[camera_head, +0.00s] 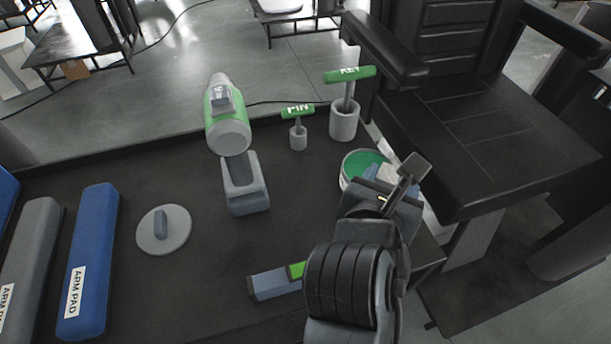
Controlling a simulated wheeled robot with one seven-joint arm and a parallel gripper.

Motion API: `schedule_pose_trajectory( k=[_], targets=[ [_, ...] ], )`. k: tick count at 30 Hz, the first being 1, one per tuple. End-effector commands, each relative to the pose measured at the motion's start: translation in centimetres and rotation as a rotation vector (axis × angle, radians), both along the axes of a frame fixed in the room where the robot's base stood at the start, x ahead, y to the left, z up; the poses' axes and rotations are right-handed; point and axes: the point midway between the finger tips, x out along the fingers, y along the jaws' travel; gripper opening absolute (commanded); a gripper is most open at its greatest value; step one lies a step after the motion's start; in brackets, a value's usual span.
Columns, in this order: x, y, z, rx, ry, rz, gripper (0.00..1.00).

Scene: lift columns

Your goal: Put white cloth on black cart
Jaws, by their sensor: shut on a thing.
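A pale, whitish-blue cloth (383,174) shows at the mouth of a white bucket with a green inside (359,164), right at my gripper. My gripper (402,187) is over the right side of this bucket, and its fingers are shut on the cloth. My wrist hides much of the cloth and the bucket's lower part. The black, flat top (190,275), which could be the black cart, spreads below and left of my gripper and carries the bucket near its right edge.
PIN (298,127) and KEY (346,105) tools stand upright behind. Arm pads (88,262), a round disc (164,229) and a blue-green block (275,281) lie on the top. A black chair (470,140) is close at right.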

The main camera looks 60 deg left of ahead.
Motion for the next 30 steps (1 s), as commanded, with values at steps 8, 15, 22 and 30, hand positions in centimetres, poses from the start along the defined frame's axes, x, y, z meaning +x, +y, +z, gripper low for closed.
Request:
schedule_pose_trajectory(
  k=[8, 15, 22, 30],
  targets=[
    [-2.2, 2.9, 0.4, -0.003, 0.002, 0.048, 0.07],
    [-5.9, 6.3, -2.7, -0.004, 0.003, 0.05, 0.06],
    [-8.6, 9.0, -5.0, -0.002, 0.002, 0.047, 0.06],
    [-9.4, 9.7, -6.3, -0.001, 0.002, 0.043, 0.06]
  ],
)
